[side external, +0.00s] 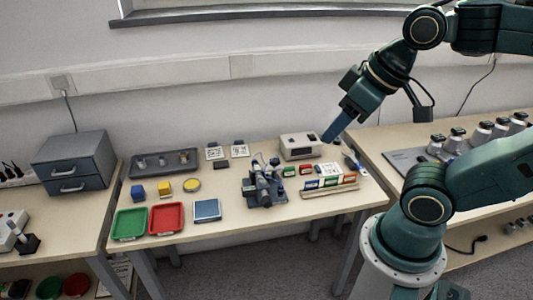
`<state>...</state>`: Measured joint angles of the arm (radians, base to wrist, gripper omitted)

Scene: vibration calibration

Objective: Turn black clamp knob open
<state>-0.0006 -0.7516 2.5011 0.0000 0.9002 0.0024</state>
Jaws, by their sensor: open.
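My gripper (334,130) hangs in the air above the right part of the middle table, with blue fingers pointing down and to the left. It is open, and I see nothing between its fingers. A dark clamp-like fixture (262,188) with a grey cylindrical part stands at the middle of the table, below and left of my gripper and well apart from it. The black clamp knob is too small to tell apart from the dark fixture in this view.
A green tray (129,224), a red tray (166,218) and a blue-grey plate (207,210) lie at the table's front left. A grey tray (165,163) is behind them.

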